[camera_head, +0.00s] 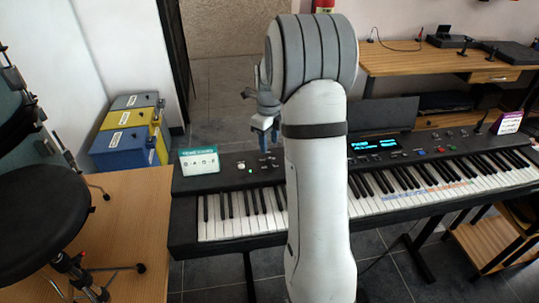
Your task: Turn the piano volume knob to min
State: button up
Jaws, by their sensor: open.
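A black digital piano (183,215) stands across the middle of the head view. On the left of its control panel is a small round pale knob (241,165), with smaller dark controls to its right. Which way the knob points is too small to tell. My gripper (264,143) points down above the left part of the panel, a little right of the pale knob and apart from it. Its jaws are open and seem empty. My arm hides the middle of the piano, including part of the panel and keys.
A card (199,161) stands at the panel's left end. A lit display (375,145) and coloured buttons lie right of my arm. A wooden table (140,220) and black stool (40,225) are at left. A wooden desk (395,62) stands behind.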

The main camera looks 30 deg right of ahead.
aim_at(269, 159)
notch_tip(269, 159, down, 6)
jog(key=shift+f, duration=0.1)
jog(key=shift+c, duration=0.2)
grip_shut()
dwell(0.4)
